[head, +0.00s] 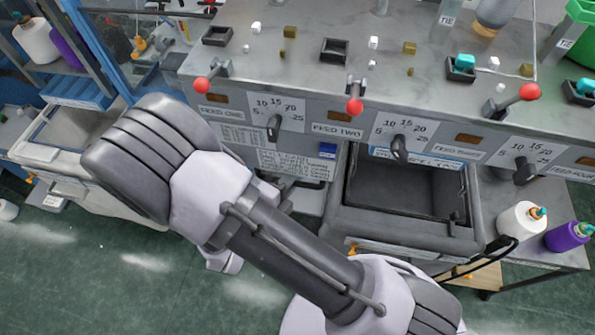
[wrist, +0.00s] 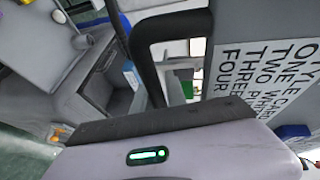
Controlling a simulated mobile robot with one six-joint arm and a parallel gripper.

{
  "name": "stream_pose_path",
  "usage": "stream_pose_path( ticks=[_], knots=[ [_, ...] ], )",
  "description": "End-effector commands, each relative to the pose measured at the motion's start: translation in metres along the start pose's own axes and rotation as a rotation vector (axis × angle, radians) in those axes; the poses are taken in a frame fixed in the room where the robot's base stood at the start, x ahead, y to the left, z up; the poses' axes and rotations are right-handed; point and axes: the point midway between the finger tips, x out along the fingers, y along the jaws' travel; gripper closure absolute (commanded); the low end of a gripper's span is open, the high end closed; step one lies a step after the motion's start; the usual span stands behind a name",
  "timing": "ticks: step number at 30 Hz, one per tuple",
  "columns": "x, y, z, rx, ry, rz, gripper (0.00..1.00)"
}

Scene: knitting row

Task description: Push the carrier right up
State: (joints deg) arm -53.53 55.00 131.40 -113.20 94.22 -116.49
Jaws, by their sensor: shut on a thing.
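A black looped handle (wrist: 144,55) rises just beyond my gripper (wrist: 165,118) in the wrist view. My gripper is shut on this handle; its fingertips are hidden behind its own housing. In the head view my arm covers the gripper and most of what it holds. No part is clearly marked as the carrier, and I cannot tell what the handle is fixed to. An open grey bin (head: 341,190) stands under the machine's front, right of my arm.
The machine top (head: 290,75) carries red-knobbed levers (head: 355,106) and small blocks. Pointer knobs (head: 400,148) stick out from its front. Another grey bin (head: 28,151) stands at left. A shelf at right holds white and purple cones (head: 521,220). Green floor (head: 130,270) is open at lower left.

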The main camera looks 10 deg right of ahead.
Motion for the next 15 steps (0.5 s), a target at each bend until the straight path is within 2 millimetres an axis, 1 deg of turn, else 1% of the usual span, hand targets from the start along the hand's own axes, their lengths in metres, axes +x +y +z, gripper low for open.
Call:
stream_pose_path(
  ticks=[1, 5, 6, 9, 15],
  knots=[
    [-0.0007, -0.0046, 0.0006, 0.012, 0.002, -0.007, 1.00],
    [-0.0008, -0.0053, 0.0007, 0.014, 0.002, -0.008, 1.00],
    [-0.0008, -0.0054, 0.0008, 0.014, 0.002, -0.008, 0.80],
    [-0.0007, -0.0049, 0.0007, 0.012, 0.001, -0.007, 0.64],
    [-0.0005, -0.0036, 0.0004, 0.009, 0.001, -0.005, 0.64]
  ],
)
